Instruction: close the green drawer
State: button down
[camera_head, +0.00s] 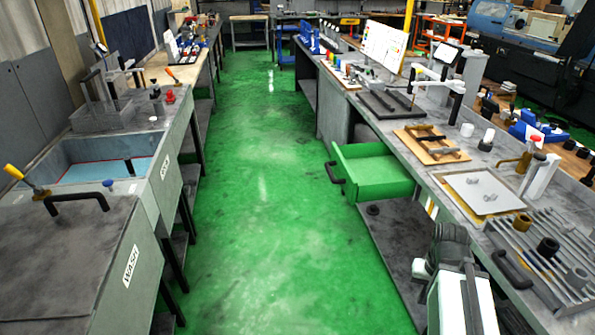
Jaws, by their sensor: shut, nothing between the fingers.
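The green drawer (372,172) stands open below the right-hand workbench and juts left into the aisle. Its tray looks empty, and its black handle (335,173) is on the front panel facing the aisle. My arm (462,290) shows in part at the bottom right, a pale link with dark grey parts, nearer to me than the drawer. I cannot make out my gripper or its fingers. No part of my arm touches the drawer.
The green floor aisle (262,200) is clear between the two rows of benches. A dark lower shelf (400,240) lies under the drawer. On the left stands a bench with a wash basin (105,165). Tools and a metal plate (480,190) lie on the right bench.

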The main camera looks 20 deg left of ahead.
aim_at(366, 172)
jog(key=u, duration=1.05)
jog(key=i, duration=1.65)
jog(key=u, duration=1)
jog(key=k, duration=0.8)
jog(key=u, duration=0.2)
jog(key=i, duration=0.95)
jog(key=z, duration=0.1)
